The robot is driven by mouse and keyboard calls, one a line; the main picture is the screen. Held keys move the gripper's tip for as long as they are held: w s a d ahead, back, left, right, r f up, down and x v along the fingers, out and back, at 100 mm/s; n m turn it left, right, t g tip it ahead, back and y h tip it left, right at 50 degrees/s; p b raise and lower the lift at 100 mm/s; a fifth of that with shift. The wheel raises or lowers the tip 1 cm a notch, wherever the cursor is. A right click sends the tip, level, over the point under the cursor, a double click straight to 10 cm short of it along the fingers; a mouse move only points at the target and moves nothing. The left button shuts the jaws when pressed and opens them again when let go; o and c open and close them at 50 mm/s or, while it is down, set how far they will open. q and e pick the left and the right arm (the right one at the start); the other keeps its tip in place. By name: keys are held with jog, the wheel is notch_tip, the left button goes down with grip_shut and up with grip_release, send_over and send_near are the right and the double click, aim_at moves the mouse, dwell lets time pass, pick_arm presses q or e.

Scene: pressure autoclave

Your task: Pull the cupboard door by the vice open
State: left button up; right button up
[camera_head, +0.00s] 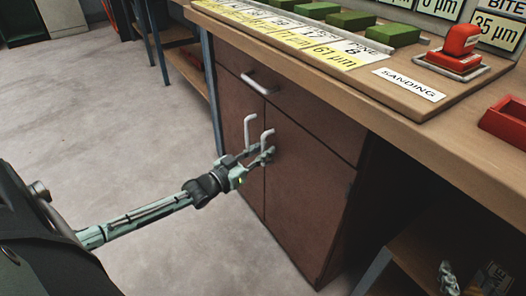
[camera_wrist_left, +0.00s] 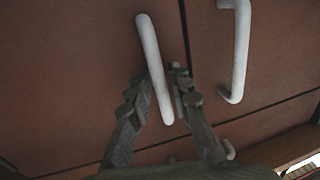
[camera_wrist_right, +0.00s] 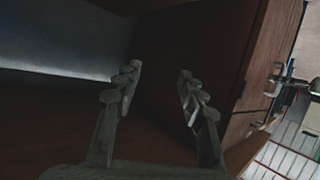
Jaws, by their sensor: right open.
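The brown cupboard under the bench has two doors, a left door (camera_head: 235,115) and a right door (camera_head: 305,185), each with a pale upright handle. Both doors look closed. My left gripper (camera_head: 264,153) is at the right door's handle (camera_head: 267,137). In the left wrist view, which looks upside down, the fingers (camera_wrist_left: 160,85) are closed in on both sides of that handle (camera_wrist_left: 149,50). The left door's handle (camera_wrist_left: 240,50) stands free beside it. My right gripper (camera_wrist_right: 157,85) is open and empty, seen only in the right wrist view, near a dark brown panel (camera_wrist_right: 200,45).
A drawer with a handle (camera_head: 259,82) lies above the doors. The bench top (camera_head: 400,95) carries labelled plates, green blocks, a red stamp-like block (camera_head: 460,42) and a red tray (camera_head: 508,120). A bench leg (camera_head: 211,85) stands left of the cupboard. The floor (camera_head: 120,130) in front is clear.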

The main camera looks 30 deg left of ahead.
pick_arm(q)
jog(key=shift+c, duration=0.2)
grip_shut()
jog(key=shift+s, duration=0.1)
